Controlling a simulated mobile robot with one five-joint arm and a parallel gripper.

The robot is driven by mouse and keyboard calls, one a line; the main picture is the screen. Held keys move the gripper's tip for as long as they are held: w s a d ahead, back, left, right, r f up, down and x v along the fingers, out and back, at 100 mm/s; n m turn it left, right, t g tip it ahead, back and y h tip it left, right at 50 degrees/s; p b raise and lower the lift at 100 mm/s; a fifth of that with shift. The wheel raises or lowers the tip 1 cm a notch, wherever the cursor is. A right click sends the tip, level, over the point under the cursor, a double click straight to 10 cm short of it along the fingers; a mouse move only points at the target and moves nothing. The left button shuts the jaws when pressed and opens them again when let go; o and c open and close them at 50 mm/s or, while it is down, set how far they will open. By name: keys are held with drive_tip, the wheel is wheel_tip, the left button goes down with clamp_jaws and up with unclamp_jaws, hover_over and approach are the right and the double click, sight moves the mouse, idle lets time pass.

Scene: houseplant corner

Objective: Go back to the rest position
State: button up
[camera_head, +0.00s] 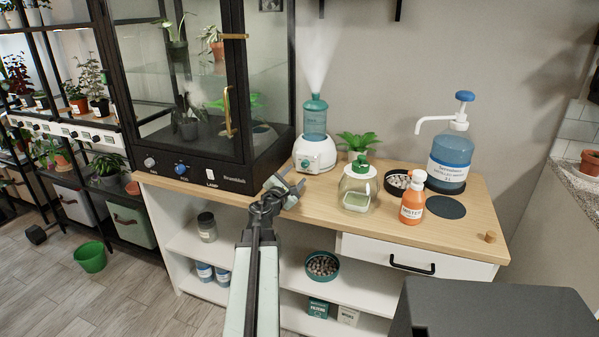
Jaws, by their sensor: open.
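My gripper (288,188) is at the end of my arm, which reaches forward from the bottom middle of the picture. Its jaws are apart, with nothing seen between them. It shows over the front edge of the wooden worktop (240,205), left of the glass jar with a green top (358,187) and in front of the white humidifier (315,152). Whether it touches the worktop is hard to tell.
A black glass cabinet (188,178) stands at the left of the worktop. An orange bottle (412,200), a dark pebble dish (397,182) and a blue pump bottle (449,160) stand at the right. A green bucket (90,257) sits on the floor, which is otherwise mostly clear there.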

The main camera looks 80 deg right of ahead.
drive_tip(key=shift+w+a, duration=0.1)
drive_tip(key=shift+a, duration=0.35)
drive_tip(key=shift+d, duration=0.1)
